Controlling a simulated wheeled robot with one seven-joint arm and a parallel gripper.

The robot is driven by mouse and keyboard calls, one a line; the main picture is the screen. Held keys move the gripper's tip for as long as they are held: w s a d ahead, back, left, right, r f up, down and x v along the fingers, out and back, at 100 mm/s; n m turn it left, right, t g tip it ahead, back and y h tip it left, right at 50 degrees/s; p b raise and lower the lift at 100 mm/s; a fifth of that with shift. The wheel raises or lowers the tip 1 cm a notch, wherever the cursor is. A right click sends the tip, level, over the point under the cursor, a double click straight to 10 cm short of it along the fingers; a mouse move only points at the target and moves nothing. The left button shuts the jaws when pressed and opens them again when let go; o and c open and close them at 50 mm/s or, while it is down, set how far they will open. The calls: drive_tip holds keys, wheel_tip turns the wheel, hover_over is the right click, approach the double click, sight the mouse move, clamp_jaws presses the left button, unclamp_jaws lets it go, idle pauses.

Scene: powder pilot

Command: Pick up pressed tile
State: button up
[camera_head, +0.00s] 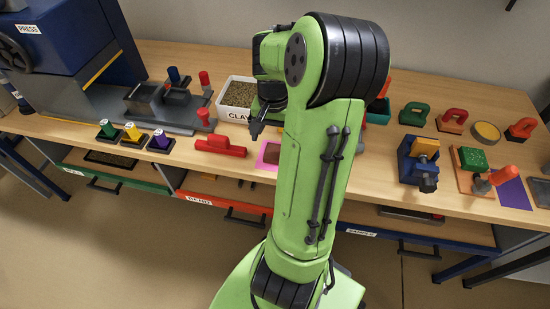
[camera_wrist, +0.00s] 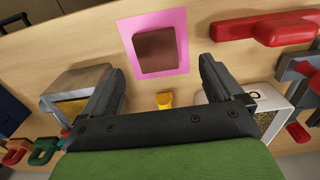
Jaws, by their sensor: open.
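The pressed tile, a flat brown square (camera_wrist: 156,50), lies on a pink mat (camera_wrist: 126,38) on the wooden bench in the wrist view. In the head view the brown tile (camera_head: 268,158) and the pink mat (camera_head: 261,161) show just left of my arm, which hides part of them. My gripper (camera_wrist: 160,76) is open and empty, its two fingers spread apart. In the wrist view the tile appears just beyond the fingertips, between their lines, and apart from them. In the head view my gripper (camera_head: 256,130) hangs above the bench, near the mat.
A white clay bin (camera_head: 238,92) stands behind and left of the mat. A red handled tool (camera_head: 220,146) lies left of it. Blue and orange fixtures (camera_head: 418,165) stand to the right.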

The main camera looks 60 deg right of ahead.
sight(276, 152)
drive_tip(key=f+b, duration=0.1)
drive_tip(key=f, duration=0.2)
drive_tip(key=f+b, duration=0.1)
drive_tip(key=f, duration=0.1)
drive_tip(key=shift+s+d+f+b, duration=0.15)
drive_tip(key=shift+s+f+b, duration=0.05)
drive_tip(key=shift+f+b, duration=0.2)
drive_tip(key=shift+r, duration=0.1)
drive_tip(key=shift+c, duration=0.2)
drive_tip(key=c, duration=1.2)
drive_tip(key=shift+o, duration=0.2)
wheel_tip(276, 152, up, 10)
drive_tip(key=p, duration=0.4)
drive_tip(key=shift+p, duration=0.3)
